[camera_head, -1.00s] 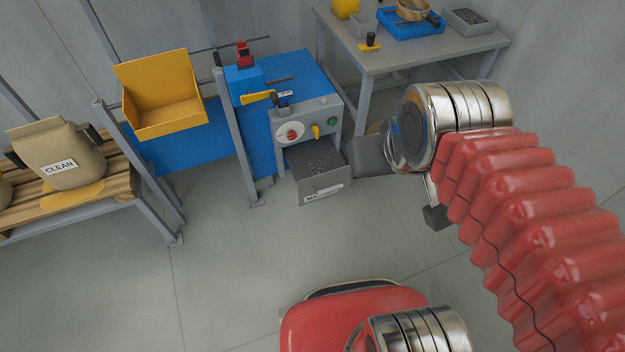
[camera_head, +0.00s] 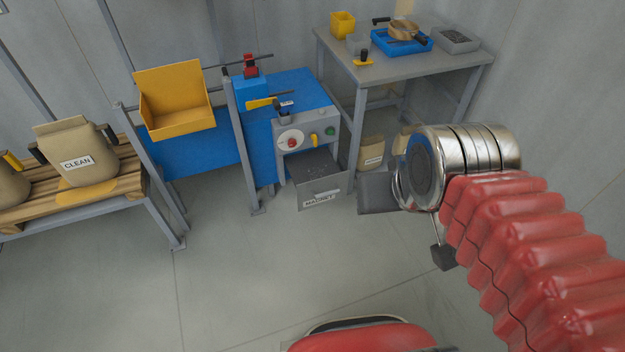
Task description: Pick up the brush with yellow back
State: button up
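A small yellow piece with an upright black grip (camera_head: 364,59) stands on the front left part of the grey table (camera_head: 385,76). It looks like the brush with yellow back, but its bristles cannot be made out. My red-sleeved arm comes in from the right. The end of my arm, with dark parts of my gripper (camera_head: 410,225), hangs in front of the table's lower part, well below and to the right of the brush. The wrist hides much of it, and whether the fingers are open cannot be seen. No contact with the brush shows.
Floor in front is clear.

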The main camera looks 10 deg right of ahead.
aim_at(363, 62)
jog(key=z, duration=1.15)
jog(key=i, duration=3)
